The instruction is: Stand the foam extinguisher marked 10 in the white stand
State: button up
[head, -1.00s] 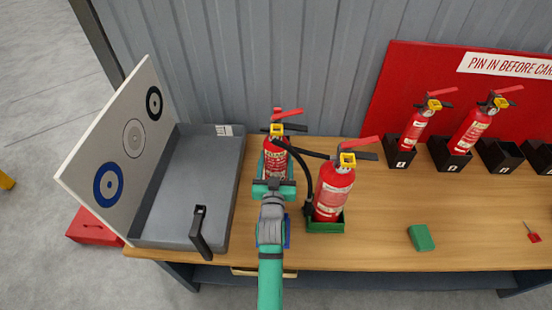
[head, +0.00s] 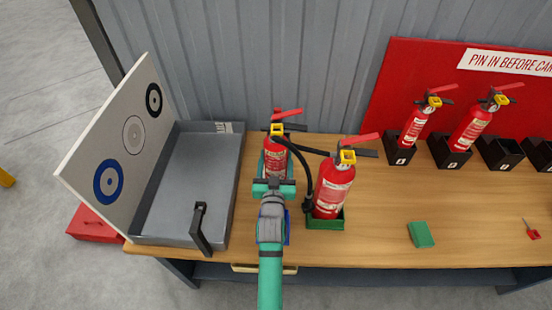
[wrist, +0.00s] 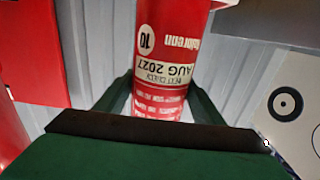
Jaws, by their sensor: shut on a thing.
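The foam extinguisher (head: 277,160) stands upright near the back edge of the bench. In the wrist view its red body (wrist: 160,75) fills the middle, with a "10" and "AUG 2027" on its label. My gripper (head: 273,172) is shut on this extinguisher, its green fingers on either side of the body. My gripper and arm hide its base in the head view, so I cannot tell whether it touches the bench or a stand. I cannot make out the white stand for certain. A white sliver (wrist: 225,3) shows at the wrist view's top edge, beside the body.
Another extinguisher (head: 333,188) stands close on the right in a green stand (head: 325,224), its hose towards my gripper. A grey tray (head: 190,180) and target board (head: 110,160) are on the left. Black stands (head: 400,153) line the right back. A green block (head: 421,235) lies front right.

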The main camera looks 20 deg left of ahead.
jog(key=shift+f, duration=0.45)
dwell(0.7)
dwell(0.4)
